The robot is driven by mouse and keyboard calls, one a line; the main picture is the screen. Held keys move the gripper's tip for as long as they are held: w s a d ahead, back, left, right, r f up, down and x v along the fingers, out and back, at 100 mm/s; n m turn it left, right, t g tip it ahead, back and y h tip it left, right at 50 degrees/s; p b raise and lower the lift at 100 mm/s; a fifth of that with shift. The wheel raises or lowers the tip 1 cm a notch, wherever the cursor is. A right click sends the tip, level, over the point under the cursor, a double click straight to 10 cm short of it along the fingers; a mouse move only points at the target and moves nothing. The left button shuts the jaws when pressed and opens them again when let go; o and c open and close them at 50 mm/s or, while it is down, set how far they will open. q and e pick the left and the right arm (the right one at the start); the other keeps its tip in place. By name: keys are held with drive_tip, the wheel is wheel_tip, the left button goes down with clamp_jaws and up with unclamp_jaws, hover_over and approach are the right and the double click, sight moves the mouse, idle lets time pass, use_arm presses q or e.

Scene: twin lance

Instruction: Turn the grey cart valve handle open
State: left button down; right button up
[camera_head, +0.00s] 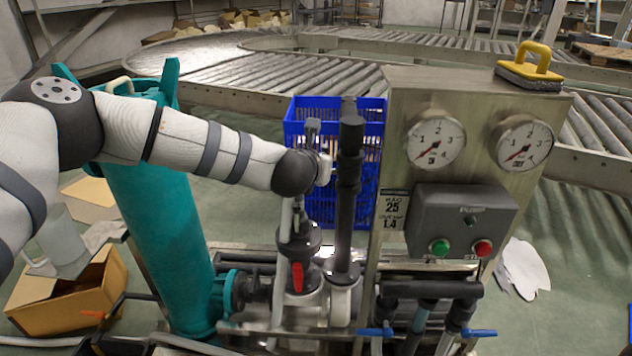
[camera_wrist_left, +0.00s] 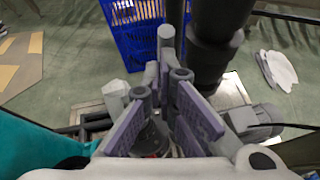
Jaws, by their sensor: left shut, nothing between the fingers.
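A dark valve body (camera_head: 299,243) with a red lever (camera_head: 297,277) stands on the pipework of the metal cart, left of the gauge panel. The red lever points downward. Two blue handles, a left one (camera_head: 375,331) and a right one (camera_head: 479,333), sit on lower pipes. I cannot tell which of these is the task's handle. My left arm reaches in from the left, its wrist above the dark valve. My left gripper (camera_wrist_left: 165,80) is shut and empty. A dark round part shows low between its finger links in the wrist view. My right gripper is out of view.
A thick black vertical pipe (camera_head: 349,190) stands close right of my left wrist. The steel panel (camera_head: 470,90) carries gauges and a button box (camera_head: 462,222). A teal cylinder (camera_head: 165,225) is left, a blue crate (camera_head: 372,120) behind. A yellow-handled block (camera_head: 533,67) tops the panel.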

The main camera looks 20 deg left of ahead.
use_arm(q)
drive_tip(key=shift+w+a+r, duration=0.2)
drive_tip(key=shift+w+r, duration=0.25)
drive_tip(key=shift+w, duration=0.15)
drive_tip(key=shift+w+r, duration=0.1)
idle(0.5)
